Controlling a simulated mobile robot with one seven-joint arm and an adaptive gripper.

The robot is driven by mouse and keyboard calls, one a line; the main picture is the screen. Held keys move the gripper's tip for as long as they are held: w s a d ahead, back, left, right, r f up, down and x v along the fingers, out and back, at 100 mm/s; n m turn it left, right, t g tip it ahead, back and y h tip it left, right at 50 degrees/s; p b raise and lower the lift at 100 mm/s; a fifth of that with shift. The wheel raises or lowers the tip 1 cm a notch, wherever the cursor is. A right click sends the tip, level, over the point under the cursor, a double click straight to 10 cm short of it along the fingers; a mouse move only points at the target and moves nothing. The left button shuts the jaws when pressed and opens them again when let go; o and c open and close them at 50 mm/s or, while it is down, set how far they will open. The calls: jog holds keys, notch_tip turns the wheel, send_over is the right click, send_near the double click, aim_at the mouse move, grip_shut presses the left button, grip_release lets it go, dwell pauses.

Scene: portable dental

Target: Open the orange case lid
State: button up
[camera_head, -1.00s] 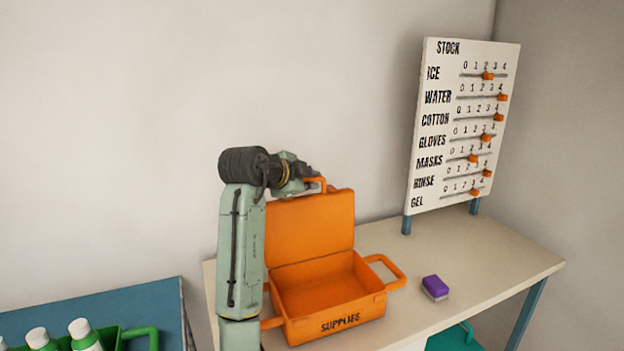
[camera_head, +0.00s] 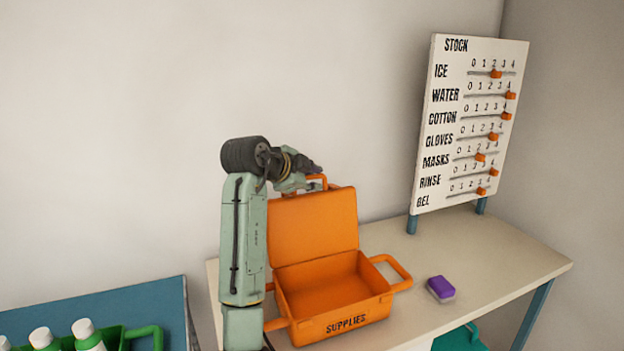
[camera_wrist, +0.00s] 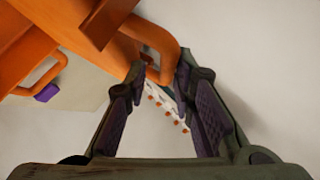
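The orange case (camera_head: 335,305), marked SUPPLIES, sits on the table with its lid (camera_head: 313,225) standing up at the back. The case's inside is visible and looks empty. My gripper (camera_head: 312,172) is at the handle (camera_head: 322,181) on the lid's top edge. In the wrist view my gripper (camera_wrist: 160,80) has its fingers apart, with the lid's handle (camera_wrist: 160,40) at the fingertips. I cannot tell whether a finger touches the handle.
A purple-and-white block (camera_head: 440,289) lies on the table (camera_head: 500,265) right of the case. The STOCK board (camera_head: 470,125) stands behind, near the wall. A green crate (camera_head: 148,332) with white-capped bottles is at lower left. A teal case (camera_head: 460,340) is below the table.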

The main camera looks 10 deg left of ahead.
jog(key=shift+o, duration=0.4)
jog(key=v, duration=1.2)
